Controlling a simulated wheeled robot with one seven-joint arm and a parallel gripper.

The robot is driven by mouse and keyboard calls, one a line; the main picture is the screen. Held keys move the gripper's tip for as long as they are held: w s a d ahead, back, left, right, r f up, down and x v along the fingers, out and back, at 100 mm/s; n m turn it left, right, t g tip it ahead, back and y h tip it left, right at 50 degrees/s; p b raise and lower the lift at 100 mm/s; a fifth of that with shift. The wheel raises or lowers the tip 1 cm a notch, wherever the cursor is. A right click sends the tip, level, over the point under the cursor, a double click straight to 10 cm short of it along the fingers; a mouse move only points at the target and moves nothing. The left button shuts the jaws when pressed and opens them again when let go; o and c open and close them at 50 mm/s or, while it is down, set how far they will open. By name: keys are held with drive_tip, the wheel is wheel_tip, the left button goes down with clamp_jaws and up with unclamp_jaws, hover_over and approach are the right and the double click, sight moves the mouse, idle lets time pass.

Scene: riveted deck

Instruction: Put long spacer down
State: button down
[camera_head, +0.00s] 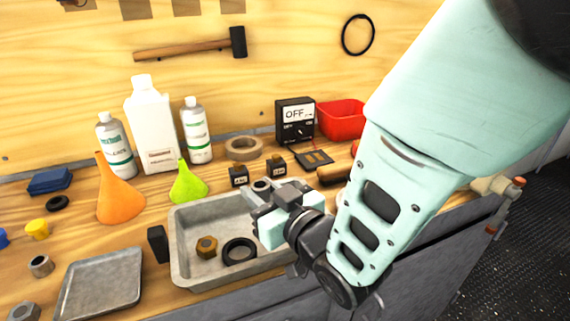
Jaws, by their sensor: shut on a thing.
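My gripper (263,202) is at the end of my arm, above the right part of a grey metal tray (180,255). It is shut on a small grey ring-topped piece (262,185), which appears to be the long spacer. Only its top end shows between the fingers; its length and lower end are hidden. The tray holds a brass-coloured hex nut (207,246) and a black ring (240,250). I cannot tell how far the held piece is above the tray.
Two small black weights (239,176) stand behind the tray. A black block (157,243) stands at its left, beside a flat metal plate (100,283). Orange (118,200) and green (187,185) funnels stand behind. The tray's middle has bare room.

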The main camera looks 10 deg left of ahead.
drive_tip(key=shift+f+b, duration=0.35)
drive_tip(key=shift+b, duration=0.1)
drive_tip(key=shift+f+b, duration=0.3)
drive_tip(key=shift+r, duration=0.1)
drive_tip(key=c, duration=1.1)
unclamp_jaws()
